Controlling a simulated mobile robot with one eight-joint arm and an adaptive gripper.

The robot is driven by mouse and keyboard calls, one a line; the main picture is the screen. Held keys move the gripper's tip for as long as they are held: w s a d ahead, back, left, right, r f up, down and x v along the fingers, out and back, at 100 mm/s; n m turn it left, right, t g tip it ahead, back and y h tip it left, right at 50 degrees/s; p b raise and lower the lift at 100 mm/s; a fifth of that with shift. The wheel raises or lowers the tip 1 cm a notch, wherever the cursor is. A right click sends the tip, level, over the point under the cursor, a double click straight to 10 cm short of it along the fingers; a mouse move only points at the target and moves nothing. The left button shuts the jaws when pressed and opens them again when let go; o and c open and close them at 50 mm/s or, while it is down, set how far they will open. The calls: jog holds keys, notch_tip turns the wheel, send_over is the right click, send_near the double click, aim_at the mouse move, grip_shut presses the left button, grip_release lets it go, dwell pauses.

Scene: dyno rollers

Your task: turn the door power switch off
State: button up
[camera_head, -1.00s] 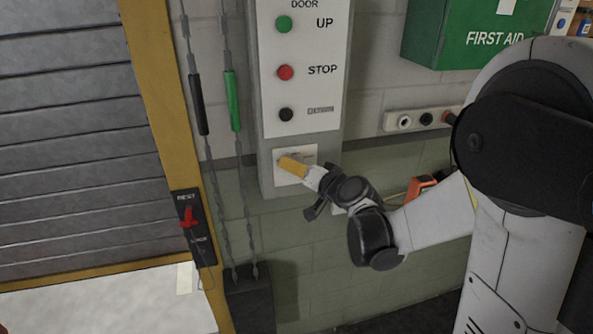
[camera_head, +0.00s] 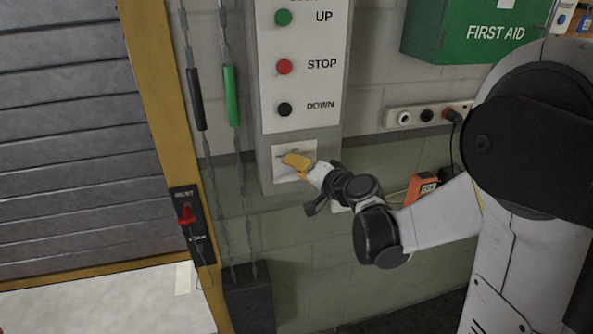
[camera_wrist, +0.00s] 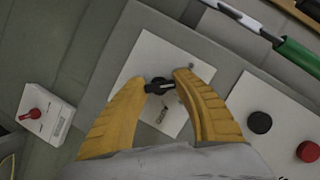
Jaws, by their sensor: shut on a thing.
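The door power switch has a black knob (camera_wrist: 160,86) on a white plate (camera_wrist: 152,52), low on the grey door control panel. In the head view, the plate (camera_head: 309,147) shows below the DOWN button, and the knob is hidden behind my fingers. My gripper (camera_head: 287,158) is in front of that plate. In the wrist view, the yellow fingers of my gripper (camera_wrist: 161,84) close on the knob from both sides. A dark handle bar crosses the knob between the fingertips. Small lettering on the plate is too blurred to read.
Green UP (camera_head: 283,17), red STOP (camera_head: 284,67) and black DOWN (camera_head: 285,109) buttons are above the switch. Chains with a green sleeve (camera_head: 232,95) hang left. A red switch (camera_head: 187,214) is on the yellow door frame. A socket strip (camera_head: 427,116) is right.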

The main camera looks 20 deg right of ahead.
jog(key=m+t+y+b, duration=0.1)
jog(key=m+b, duration=0.2)
jog(key=shift+f, duration=0.1)
jog(key=shift+m+t+y+b, duration=0.5)
jog(key=shift+m+t+b, duration=0.1)
jog(key=shift+m+b, duration=0.9)
jog(key=shift+r+m, duration=0.2)
jog(key=shift+m, duration=0.1)
jog(key=o, duration=1.2)
jog(key=v, duration=1.2)
